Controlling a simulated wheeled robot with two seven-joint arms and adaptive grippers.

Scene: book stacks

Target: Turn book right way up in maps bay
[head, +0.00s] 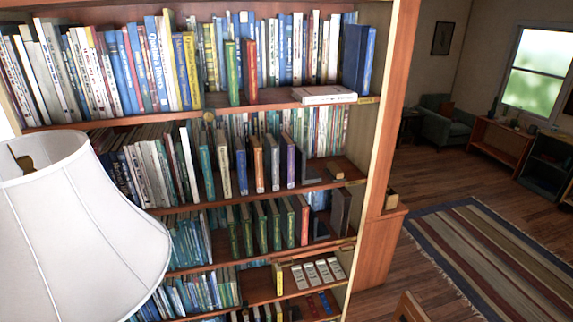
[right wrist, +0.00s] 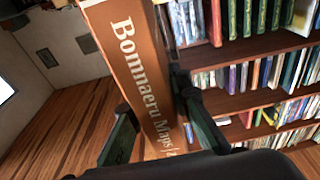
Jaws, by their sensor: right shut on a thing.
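In the right wrist view, an orange-brown book (right wrist: 128,50) with the pale spine title "Bomnaeru Maps" stands between the two dark green fingers of my right gripper (right wrist: 156,103). The gripper is shut on it, one finger on each side of the spine. The title runs from the upper left down to the lower right, and its end is cut off near the palm. The book's top end is outside the frame. My left gripper shows in neither view. The tall wooden bookcase (head: 385,130) fills much of the head view; its shelf labels are too small to read.
A white lampshade (head: 80,215) stands before the bookcase at the left. A white book (head: 324,95) lies flat on the upper shelf. Lower shelves have some open room at the right. A striped rug (head: 490,250) and a green armchair (head: 445,120) are further right.

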